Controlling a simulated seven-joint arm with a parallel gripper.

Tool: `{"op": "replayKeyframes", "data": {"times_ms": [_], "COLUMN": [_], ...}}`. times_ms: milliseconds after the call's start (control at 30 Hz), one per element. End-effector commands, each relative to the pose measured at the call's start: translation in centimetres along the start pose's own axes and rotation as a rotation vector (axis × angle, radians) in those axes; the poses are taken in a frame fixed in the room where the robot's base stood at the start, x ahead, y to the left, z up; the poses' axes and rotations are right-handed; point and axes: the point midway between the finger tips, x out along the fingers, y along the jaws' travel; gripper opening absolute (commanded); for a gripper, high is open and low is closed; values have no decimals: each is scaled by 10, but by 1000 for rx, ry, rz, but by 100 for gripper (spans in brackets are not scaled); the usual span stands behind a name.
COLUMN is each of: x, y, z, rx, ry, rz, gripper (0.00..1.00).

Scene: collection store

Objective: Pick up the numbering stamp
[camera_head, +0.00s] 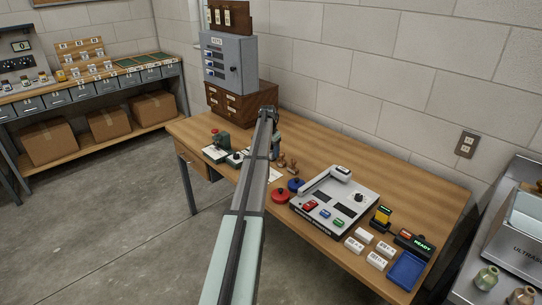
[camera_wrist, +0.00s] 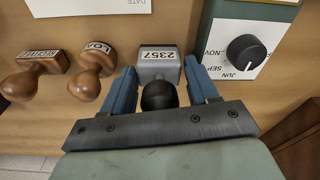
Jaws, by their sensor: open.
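The numbering stamp (camera_wrist: 158,72) is a grey block with a white label reading 2357 and a round black knob. In the wrist view it is at the centre, between the two blue fingers of my gripper (camera_wrist: 160,67). The fingers are open, one on each side of the stamp; I cannot tell whether either touches it. In the head view my gripper (camera_head: 276,141) is over the bench beyond my arm, and I cannot make out the stamp there.
Two wooden-handled stamps, RECEIVED (camera_wrist: 34,76) and another (camera_wrist: 92,72), stand left of my gripper in the wrist view. A green device with a black month dial (camera_wrist: 246,52) is close on the right. The wooden bench (camera_head: 360,180) also holds a grey console (camera_head: 345,199).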

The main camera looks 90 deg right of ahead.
Motion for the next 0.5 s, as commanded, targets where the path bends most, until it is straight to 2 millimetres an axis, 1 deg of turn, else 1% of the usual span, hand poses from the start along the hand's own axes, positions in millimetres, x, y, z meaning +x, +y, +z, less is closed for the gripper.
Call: {"op": "replayKeyframes", "data": {"times_ms": [100, 500], "x": [0, -1], "y": [0, 0], "z": [0, 0], "rx": [0, 0], "ry": [0, 0], "rz": [0, 0], "gripper": [58, 20]}}
